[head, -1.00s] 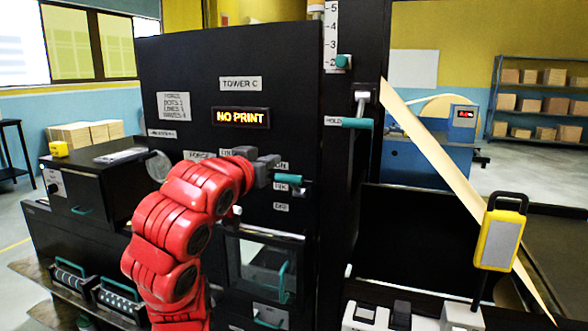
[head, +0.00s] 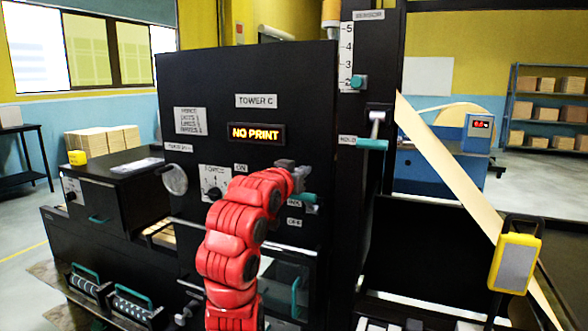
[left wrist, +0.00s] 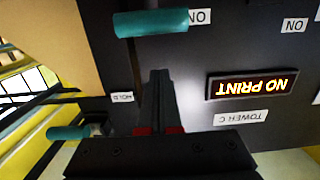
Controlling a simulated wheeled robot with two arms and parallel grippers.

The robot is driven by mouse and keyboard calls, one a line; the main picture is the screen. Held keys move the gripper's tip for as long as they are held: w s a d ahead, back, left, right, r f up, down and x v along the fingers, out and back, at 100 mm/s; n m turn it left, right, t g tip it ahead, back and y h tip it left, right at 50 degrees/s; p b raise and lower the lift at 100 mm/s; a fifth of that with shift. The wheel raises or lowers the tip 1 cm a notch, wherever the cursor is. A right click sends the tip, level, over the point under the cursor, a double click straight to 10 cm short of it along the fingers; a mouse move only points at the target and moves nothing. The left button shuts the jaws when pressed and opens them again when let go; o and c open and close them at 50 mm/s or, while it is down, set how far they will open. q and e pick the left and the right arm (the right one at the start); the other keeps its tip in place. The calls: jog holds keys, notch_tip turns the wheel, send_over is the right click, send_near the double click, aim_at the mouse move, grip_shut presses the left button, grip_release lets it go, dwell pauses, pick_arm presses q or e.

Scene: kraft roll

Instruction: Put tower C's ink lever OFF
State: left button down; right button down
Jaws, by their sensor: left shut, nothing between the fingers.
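The black tower C panel (head: 195,75) carries a lit NO PRINT display (head: 256,133). The ink lever's teal handle (head: 303,197) sticks out at the panel's right, above the OFF label (head: 294,222). My left gripper (head: 294,174) is shut and empty just above the handle. Its fingertips (left wrist: 160,73) point toward the handle, with a visible gap between. The lever's pivot is hidden from the head. My right gripper is not in view.
Another teal lever (head: 372,144) at a HOLD label stands to the right; it also shows in the left wrist view (left wrist: 68,132). A force dial (head: 214,187) sits left of my arm. A kraft web (head: 450,165) slants down at the right past a yellow-framed tag (head: 515,262).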

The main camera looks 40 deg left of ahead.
pick_arm(q)
jog(key=f, duration=0.2)
jog(key=s+f+p, duration=0.1)
jog(key=f, duration=0.1)
jog(key=shift+s+d+p, duration=0.1)
jog(key=shift+d+p, duration=0.1)
jog(key=shift+p, duration=0.1)
notch_tip(320, 180, down, 16)
jog(key=s+t+y+b, duration=0.1)
jog(key=t+b, duration=0.9)
jog(key=b, duration=2.1)
jog(key=shift+s+d+f+y, duration=0.15)
jog(key=shift+s+f+y, duration=0.1)
jog(key=shift+y, duration=0.65)
